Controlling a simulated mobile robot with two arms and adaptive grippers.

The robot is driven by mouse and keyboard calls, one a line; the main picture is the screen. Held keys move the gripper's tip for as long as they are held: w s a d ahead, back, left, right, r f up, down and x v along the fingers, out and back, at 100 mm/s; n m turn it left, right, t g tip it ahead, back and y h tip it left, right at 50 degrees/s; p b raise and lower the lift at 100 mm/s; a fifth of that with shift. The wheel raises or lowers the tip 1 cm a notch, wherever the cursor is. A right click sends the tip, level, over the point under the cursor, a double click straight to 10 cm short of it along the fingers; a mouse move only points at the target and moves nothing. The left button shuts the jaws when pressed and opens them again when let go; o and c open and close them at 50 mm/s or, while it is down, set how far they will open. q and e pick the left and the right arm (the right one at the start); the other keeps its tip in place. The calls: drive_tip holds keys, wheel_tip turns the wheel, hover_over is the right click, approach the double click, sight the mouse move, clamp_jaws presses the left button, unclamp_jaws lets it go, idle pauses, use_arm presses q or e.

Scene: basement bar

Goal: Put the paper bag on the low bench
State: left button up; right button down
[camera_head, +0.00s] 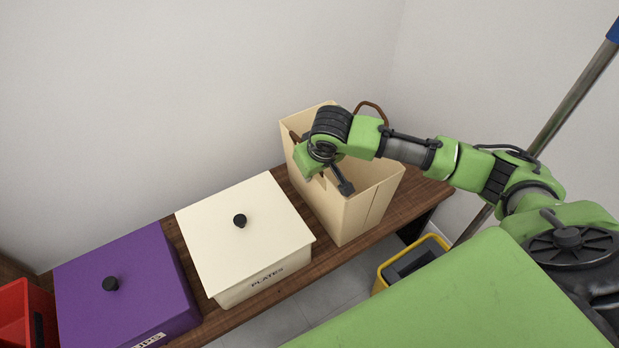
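The tan paper bag (340,216) stands upright at the right part of the low wooden bench (425,200), against the wall. Its top is open, and a brown handle (371,110) shows at its far right rim. My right gripper (335,182) is over the bag's open top, near its left side. One dark fingertip points down across the bag's mouth. The other finger is not clearly seen, and I cannot tell whether the gripper touches the bag or its near handle. My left gripper is out of view.
Left of the bag on the bench are a cream box (246,218) marked PLATES and a purple lidded box (125,288). A red bin (22,312) is at far left. A yellow bucket (385,272) stands in front of the bench; a pole (570,100) leans at right.

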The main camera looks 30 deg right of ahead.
drive_tip(key=shift+f, duration=0.6)
drive_tip(key=c, duration=2.3)
unclamp_jaws()
